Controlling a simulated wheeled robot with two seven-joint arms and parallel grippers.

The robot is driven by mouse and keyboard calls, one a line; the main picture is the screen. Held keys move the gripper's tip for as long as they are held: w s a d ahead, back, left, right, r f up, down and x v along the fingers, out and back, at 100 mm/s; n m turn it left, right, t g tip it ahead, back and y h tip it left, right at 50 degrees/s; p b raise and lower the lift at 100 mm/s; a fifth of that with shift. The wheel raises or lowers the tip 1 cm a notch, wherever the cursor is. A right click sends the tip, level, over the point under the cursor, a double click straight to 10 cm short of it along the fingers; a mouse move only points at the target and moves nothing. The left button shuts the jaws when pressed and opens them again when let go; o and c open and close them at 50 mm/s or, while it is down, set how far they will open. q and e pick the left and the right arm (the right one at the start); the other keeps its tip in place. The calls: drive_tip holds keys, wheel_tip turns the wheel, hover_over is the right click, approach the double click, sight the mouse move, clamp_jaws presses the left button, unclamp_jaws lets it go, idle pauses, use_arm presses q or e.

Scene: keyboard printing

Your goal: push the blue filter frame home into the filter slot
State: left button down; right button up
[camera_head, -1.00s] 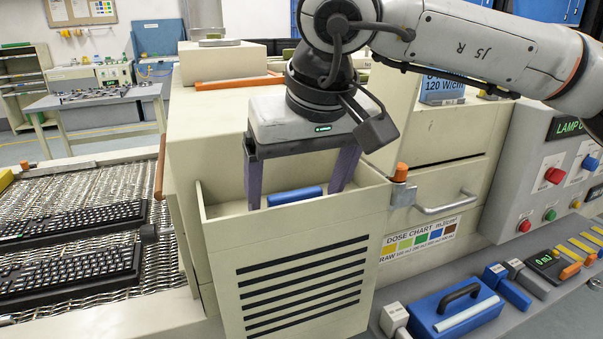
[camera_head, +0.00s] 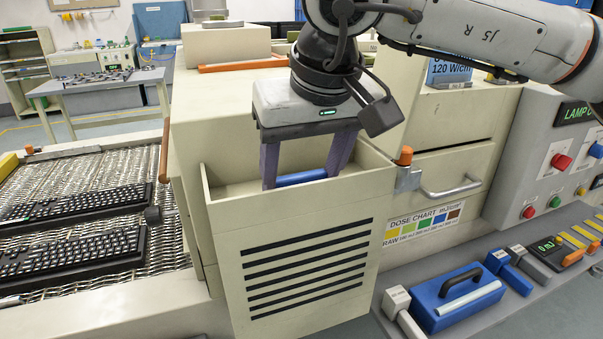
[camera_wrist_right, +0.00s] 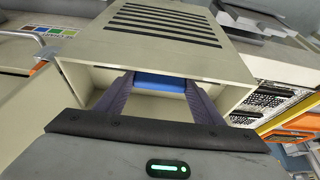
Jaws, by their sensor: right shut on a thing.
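The blue filter frame (camera_head: 301,178) shows as a blue bar low inside the open top of the beige louvred housing (camera_head: 225,213); the rest of it is hidden behind the front wall. My right gripper (camera_head: 302,181) points down into this opening, its two purple fingers at either end of the blue bar. The right wrist view also shows the blue filter frame (camera_wrist_right: 160,83) held between the fingers of the right gripper (camera_wrist_right: 160,88). I cannot make out the filter slot itself. My left gripper is out of view.
An orange-topped latch (camera_head: 405,160) stands at the housing's right corner. Black keyboards (camera_head: 75,250) lie on the mesh conveyor (camera_head: 100,175) at left. A blue case (camera_head: 455,298) and small tools lie on the grey ledge at right.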

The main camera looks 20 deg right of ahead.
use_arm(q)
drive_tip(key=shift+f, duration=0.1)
use_arm(e)
drive_tip(key=shift+f, duration=0.1)
drive_tip(key=o, duration=1.6)
wheel_tip(320, 180, up, 6)
drive_tip(key=p, duration=0.5)
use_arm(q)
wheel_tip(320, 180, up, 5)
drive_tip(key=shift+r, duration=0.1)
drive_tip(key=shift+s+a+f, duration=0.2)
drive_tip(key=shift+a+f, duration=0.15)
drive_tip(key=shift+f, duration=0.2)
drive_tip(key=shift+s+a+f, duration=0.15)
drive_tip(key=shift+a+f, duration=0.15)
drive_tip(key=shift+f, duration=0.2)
use_arm(e)
drive_tip(key=v, duration=1)
